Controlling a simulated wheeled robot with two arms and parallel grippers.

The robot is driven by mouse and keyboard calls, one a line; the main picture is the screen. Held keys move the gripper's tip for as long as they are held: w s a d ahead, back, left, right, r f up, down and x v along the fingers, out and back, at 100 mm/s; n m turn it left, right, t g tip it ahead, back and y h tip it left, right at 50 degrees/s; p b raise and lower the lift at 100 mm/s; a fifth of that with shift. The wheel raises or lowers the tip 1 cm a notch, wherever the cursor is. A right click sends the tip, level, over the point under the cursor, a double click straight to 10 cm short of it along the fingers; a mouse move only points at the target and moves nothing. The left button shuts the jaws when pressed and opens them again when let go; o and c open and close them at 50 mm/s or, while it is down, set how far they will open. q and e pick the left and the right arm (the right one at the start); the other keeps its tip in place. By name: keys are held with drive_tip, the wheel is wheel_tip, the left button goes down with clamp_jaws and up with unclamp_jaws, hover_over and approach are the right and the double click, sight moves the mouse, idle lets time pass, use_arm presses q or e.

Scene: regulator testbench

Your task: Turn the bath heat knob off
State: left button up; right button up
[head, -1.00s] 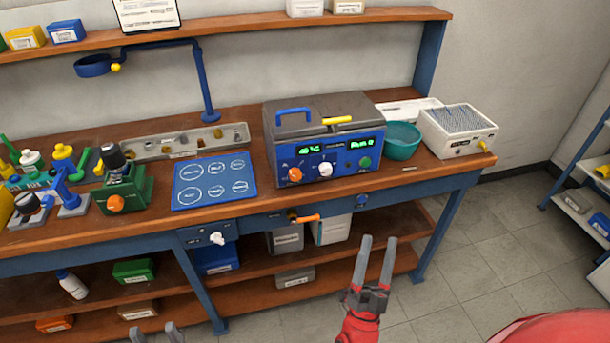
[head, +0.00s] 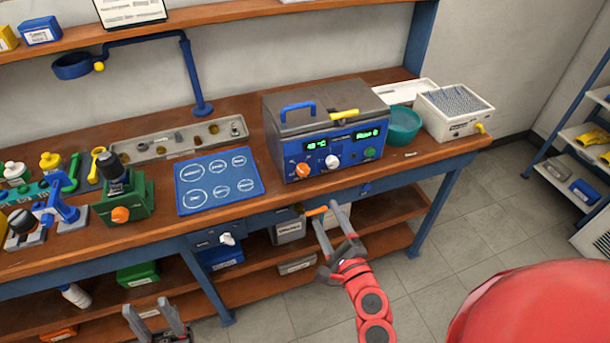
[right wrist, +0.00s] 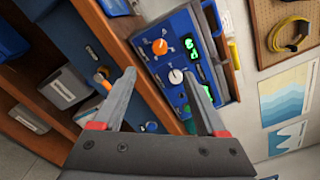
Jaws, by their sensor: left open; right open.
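The bath unit (head: 325,125) is a grey-lidded box with a blue front panel on the bench. Its panel carries an orange knob (head: 302,170), a white knob (head: 332,161), a green button (head: 369,152) and lit green displays. The knob labels are too small to read. My right gripper (head: 326,211) is open and empty, below and in front of the panel, apart from it. In the right wrist view the white knob (right wrist: 176,77) shows between the fingers, with the orange knob (right wrist: 160,46) above it. My left gripper (head: 147,308) is open and empty at the bottom left.
An orange handle (head: 317,211) sticks out under the bench's front edge, close to my right fingertips. A white knob (head: 227,239) sits on the bench apron. A blue mat (head: 218,181) lies left of the bath unit, and a teal bowl (head: 404,125) stands right of it.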

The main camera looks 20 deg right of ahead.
sight(304, 173)
drive_tip(key=w+p, duration=0.1)
drive_tip(key=w, duration=0.4)
drive_tip(key=w+p, duration=0.1)
drive_tip(key=w, duration=0.3)
drive_tip(key=w+p, duration=0.1)
drive_tip(key=w, duration=0.4)
drive_tip(key=shift+w+a, duration=0.25)
drive_tip(key=shift+w, duration=0.5)
clamp_jaws()
